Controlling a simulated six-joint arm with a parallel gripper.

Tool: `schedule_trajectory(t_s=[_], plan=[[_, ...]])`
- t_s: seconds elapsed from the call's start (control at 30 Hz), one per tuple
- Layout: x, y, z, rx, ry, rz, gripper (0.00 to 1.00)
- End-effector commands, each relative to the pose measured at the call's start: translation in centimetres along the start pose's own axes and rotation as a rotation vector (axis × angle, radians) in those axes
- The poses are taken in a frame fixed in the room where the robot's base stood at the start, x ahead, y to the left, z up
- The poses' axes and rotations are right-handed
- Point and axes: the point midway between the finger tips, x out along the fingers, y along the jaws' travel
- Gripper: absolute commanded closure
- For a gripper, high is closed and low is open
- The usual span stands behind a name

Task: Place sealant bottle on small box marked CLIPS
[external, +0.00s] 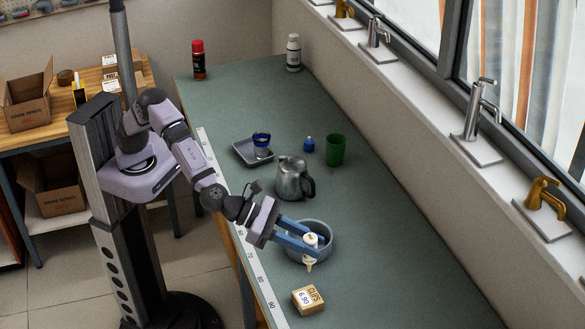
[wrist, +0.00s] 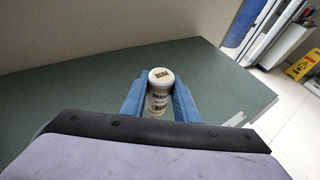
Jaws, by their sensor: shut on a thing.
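My gripper (external: 302,240) has blue fingers and is shut on a white sealant bottle (external: 310,257). The bottle shows a pale tip pointing down in the external view, in front of a grey bowl. The wrist view shows the bottle (wrist: 160,92) between the blue fingers, its end marked BEIGE facing the camera. The small box marked CLIPS (external: 308,299) sits on the bench near its front edge, below the bottle in the picture and apart from it. The box does not show in the wrist view.
The grey bowl (external: 326,242) stands close by the held bottle. The bench to the right of the CLIPS box is clear.

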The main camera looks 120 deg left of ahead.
Motion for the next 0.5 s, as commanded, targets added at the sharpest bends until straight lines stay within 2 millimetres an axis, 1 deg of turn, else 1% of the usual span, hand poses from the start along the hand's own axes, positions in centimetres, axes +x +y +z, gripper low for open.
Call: schedule_trajectory(t_s=[0.17,0.27,0.5], plan=[[0.2,0.0,-0.3,0.0,-0.001,0.0,1.0],[0.5,0.1,-1.0,0.001,0.0,0.001,1.0],[1.8,0.1,-4.4,0.003,0.002,0.001,1.0]])
